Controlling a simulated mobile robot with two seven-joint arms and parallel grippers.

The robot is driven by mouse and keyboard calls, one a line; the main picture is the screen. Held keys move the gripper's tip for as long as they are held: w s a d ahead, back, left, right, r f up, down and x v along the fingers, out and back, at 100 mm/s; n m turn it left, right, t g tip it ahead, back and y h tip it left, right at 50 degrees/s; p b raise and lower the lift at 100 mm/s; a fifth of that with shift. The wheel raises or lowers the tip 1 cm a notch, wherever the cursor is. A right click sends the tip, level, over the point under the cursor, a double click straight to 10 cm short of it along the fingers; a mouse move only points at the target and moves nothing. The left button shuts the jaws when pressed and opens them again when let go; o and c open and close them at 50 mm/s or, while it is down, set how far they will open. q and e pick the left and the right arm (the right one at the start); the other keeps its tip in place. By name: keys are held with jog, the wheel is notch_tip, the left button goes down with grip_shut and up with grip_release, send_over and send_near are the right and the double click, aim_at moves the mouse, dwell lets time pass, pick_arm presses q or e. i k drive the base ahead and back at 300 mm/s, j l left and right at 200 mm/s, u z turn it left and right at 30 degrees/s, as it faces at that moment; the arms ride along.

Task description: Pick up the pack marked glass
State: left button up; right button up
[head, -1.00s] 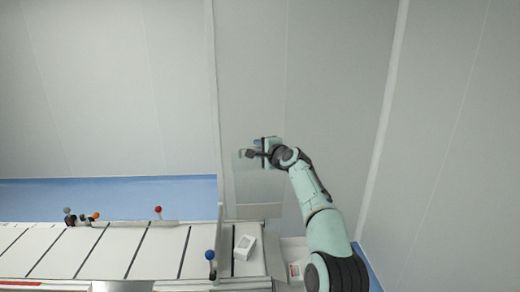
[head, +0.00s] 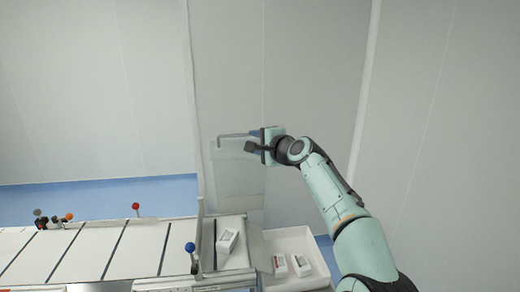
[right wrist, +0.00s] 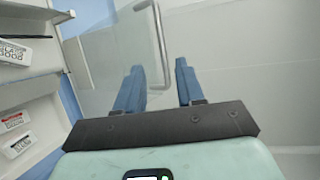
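One white pack (head: 228,240) lies tilted on the end of the belt. Two more packs, a left one (head: 280,264) and a right one (head: 300,265), are in a white tray with red marks on them. My left gripper is not in view.
The clear panel (head: 232,178) stands upright behind the belt end, with the bar handle near its top. The pale belt (head: 90,252) runs left, with red and blue knobs along it. The white tray (head: 318,248) sits right of the belt end.

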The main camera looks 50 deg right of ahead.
aim_at(225, 245)
jog(key=k+j, duration=0.2)
jog(key=k, duration=0.3)
jog(key=k+j, duration=0.15)
jog(key=k, duration=0.3)
